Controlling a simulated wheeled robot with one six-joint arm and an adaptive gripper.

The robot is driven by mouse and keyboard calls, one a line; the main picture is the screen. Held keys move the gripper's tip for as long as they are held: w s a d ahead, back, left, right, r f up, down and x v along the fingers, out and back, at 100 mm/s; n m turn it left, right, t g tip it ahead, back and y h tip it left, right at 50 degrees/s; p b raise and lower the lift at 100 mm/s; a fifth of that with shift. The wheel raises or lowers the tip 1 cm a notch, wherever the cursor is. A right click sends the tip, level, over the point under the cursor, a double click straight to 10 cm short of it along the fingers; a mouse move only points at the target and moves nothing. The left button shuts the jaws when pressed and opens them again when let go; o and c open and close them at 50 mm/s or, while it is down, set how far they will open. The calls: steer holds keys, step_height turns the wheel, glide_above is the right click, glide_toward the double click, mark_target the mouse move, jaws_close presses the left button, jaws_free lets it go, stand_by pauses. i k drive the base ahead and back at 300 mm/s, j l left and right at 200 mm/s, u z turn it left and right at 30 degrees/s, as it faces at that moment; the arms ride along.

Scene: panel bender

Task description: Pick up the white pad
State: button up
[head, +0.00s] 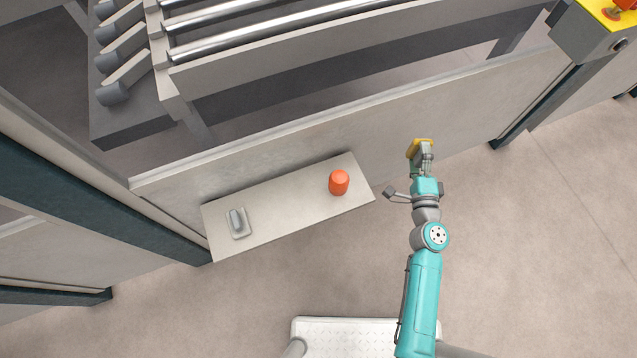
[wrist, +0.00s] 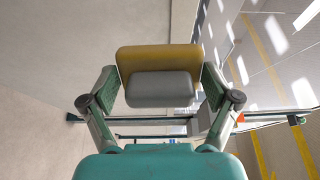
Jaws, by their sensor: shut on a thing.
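The white pad (head: 237,222), a pale base with a grey grip on top, lies at the left end of a shelf (head: 285,207). My gripper (head: 421,157) is away from it, up and to the right, beyond the shelf's right end. My gripper is shut on a different pad, a yellow pad (head: 424,141) with a grey grip block. In the wrist view, the fingers clasp the yellow pad (wrist: 158,58) by its grey block (wrist: 160,90) from both sides. The far face of the yellow pad is hidden.
An orange-red cylinder (head: 339,182) stands near the shelf's right end. A long grey panel (head: 470,110) runs behind the shelf, with machine rollers beyond. I cannot tell whether the yellow pad touches the panel. A yellow-topped control box (head: 595,30) is at upper right. The floor at right is clear.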

mark_target(238, 222)
steer(key=j+z, duration=0.15)
steer(key=z, duration=0.3)
steer(key=k+j+z, duration=0.1)
steer(key=z, duration=0.35)
steer(key=k+j+z, duration=0.1)
steer(key=z, duration=0.3)
steer(key=k+j+z, duration=0.1)
steer(key=z, duration=0.35)
steer(key=k+u, duration=0.1)
steer(key=u, duration=0.8)
steer(key=k+j+u, duration=0.15)
steer(key=u, duration=0.3)
steer(key=j+u, duration=0.1)
steer(key=u, duration=0.35)
steer(key=j+u, duration=0.15)
steer(key=u, duration=0.3)
steer(key=k+j, duration=0.05)
